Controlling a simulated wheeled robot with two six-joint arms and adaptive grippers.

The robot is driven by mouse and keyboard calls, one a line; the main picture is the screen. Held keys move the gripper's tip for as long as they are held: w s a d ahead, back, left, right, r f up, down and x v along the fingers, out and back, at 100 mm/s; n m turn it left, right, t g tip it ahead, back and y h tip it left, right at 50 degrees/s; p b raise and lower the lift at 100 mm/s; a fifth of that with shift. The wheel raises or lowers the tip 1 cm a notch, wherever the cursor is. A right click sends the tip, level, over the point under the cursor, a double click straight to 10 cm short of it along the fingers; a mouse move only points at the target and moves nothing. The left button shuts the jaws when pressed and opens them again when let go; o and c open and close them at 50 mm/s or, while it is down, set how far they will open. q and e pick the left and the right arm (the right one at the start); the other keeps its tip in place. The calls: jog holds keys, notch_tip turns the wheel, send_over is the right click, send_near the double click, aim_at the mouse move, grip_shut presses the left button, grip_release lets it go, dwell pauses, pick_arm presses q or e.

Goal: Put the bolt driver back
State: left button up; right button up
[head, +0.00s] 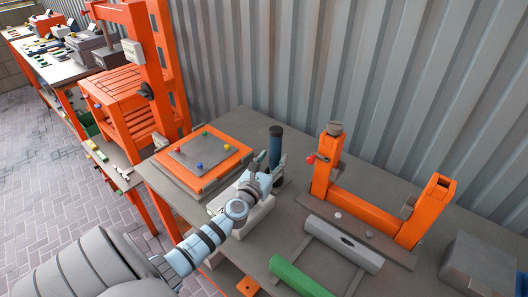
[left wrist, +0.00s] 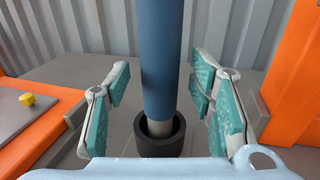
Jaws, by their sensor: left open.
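The bolt driver, a blue rod, stands upright in a dark round holder in the left wrist view (left wrist: 160,60). The holder (left wrist: 175,143) is a short black cup around the driver's thinner grey lower end. In the head view the driver's dark blue top (head: 275,142) rises behind my left gripper (head: 270,168). My left gripper is open, and in the left wrist view its teal-padded fingers (left wrist: 159,88) are on either side of the driver, with gaps showing on both sides. My right gripper is not in view.
An orange plate with a grey panel and coloured knobs (head: 203,155) lies left of the driver. An orange frame (head: 370,212) stands to the right. A grey bar (head: 343,245) and a green bar (head: 298,279) lie in front. A corrugated wall (head: 300,60) closes the back.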

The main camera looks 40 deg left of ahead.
pick_arm(q)
jog(key=v, duration=0.9)
jog(key=shift+s+r, duration=0.1)
jog(key=shift+s, duration=0.25)
jog(key=shift+d, duration=0.1)
